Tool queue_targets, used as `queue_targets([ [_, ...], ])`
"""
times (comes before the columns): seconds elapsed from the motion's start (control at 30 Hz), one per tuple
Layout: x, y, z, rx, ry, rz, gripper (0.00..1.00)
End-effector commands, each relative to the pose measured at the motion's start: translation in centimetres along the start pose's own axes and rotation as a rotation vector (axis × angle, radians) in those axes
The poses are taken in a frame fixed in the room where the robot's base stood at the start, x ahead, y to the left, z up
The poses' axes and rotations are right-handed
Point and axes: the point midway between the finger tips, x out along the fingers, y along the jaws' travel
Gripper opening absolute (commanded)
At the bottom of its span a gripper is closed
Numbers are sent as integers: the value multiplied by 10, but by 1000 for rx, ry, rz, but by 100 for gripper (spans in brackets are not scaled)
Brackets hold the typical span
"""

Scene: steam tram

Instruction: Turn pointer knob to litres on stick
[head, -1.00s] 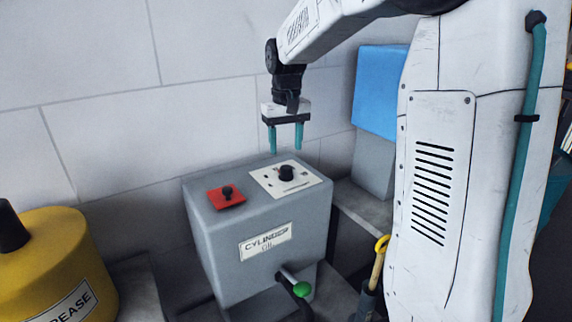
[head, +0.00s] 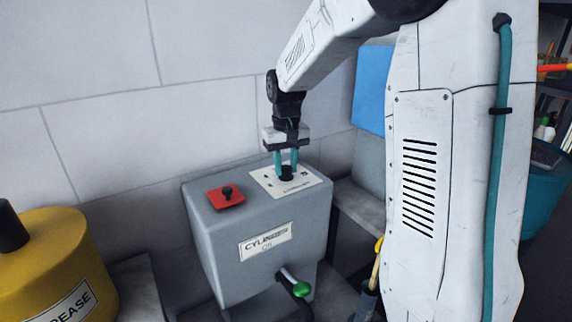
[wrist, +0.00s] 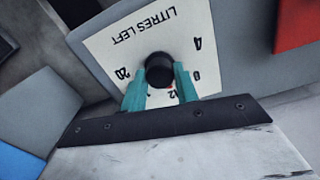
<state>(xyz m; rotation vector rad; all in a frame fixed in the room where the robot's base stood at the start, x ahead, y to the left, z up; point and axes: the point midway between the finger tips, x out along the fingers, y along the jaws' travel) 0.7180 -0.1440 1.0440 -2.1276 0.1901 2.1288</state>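The black pointer knob (wrist: 160,68) sits on a white dial plate (wrist: 110,45) lettered LITRES LEFT, with 20, 12 and 4 readable around it. A small red mark shows beside the knob near the 12; a finger partly hides that side. The plate lies on top of a grey box (head: 215,245) labelled CYLINDER OIL. My gripper (head: 286,168) points down at the knob, its teal fingers on either side of it, close against it. A yellow-handled stick (head: 377,250) stands in a dark holder right of the box; no reading on it is visible.
A red plate with a small black knob (head: 226,195) is beside the dial. A green-tipped lever (head: 301,289) sticks out of the box front. A yellow grease can (head: 55,260) stands at left, a blue block (head: 371,90) behind at right. The pale wall is close behind.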

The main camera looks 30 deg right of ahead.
Motion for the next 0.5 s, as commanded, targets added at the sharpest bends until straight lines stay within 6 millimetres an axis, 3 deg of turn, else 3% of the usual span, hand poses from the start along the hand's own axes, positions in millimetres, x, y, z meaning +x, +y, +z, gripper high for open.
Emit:
queue_targets([
  [0.27,0,0,0,34,1,0,7],
  [0.5,-1,0,0,164,1,0,7],
])
